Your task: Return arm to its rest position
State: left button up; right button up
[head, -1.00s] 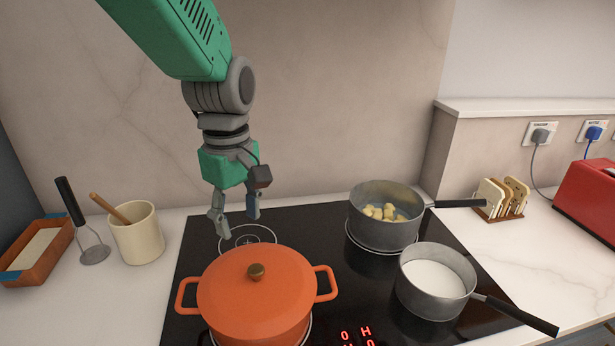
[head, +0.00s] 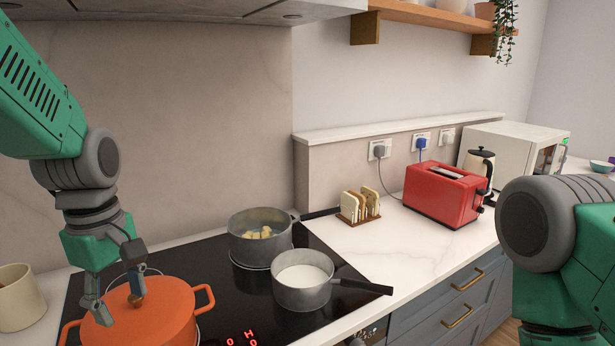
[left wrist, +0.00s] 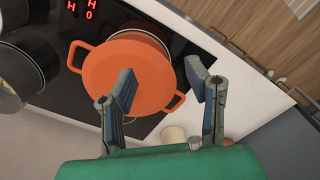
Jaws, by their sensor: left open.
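My left gripper (head: 116,300) is open and empty, pointing down by the orange lidded pot (head: 150,322) on the hob. In the left wrist view its two fingers (left wrist: 165,90) are spread apart, with the orange pot (left wrist: 125,75) beyond them. In the head view the fingers overlap the pot; I cannot tell the exact gap. My right arm (head: 560,235) shows at the right edge of the head view; its gripper is out of the picture.
A pan with yellow pieces (head: 247,248) and a pan of white liquid (head: 302,293) stand on the black hob (head: 215,270). A cream pot (head: 18,300) is left. The counter (head: 400,250) is clear in front.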

pick_arm(q)
jog(key=s+a+f+m, duration=0.1)
jog(key=s+f+m, duration=0.25)
jog(key=f, duration=0.75)
jog(key=s+a+f+m, duration=0.25)
jog(key=s+f, duration=0.25)
jog(key=f, duration=0.6)
jog(key=s+d+f+m, duration=0.2)
jog(key=s+f+m, duration=0.8)
jog(key=s, duration=0.8)
jog(key=w+f+b, duration=0.3)
jog(key=f+b, duration=0.9)
jog(key=f, duration=0.1)
jog(key=shift+w+d+f+n+t, duration=0.15)
jog(key=shift+f+n+t, duration=0.15)
jog(key=shift+f, duration=0.1)
pick_arm(e)
notch_tip(320, 180, down, 12)
jog(key=shift+s, duration=0.25)
pick_arm(q)
jog(key=shift+d+r, duration=0.1)
jog(key=shift+d, duration=0.2)
pick_arm(e)
jog(key=shift+d+f, duration=0.15)
jog(key=shift+d, duration=0.2)
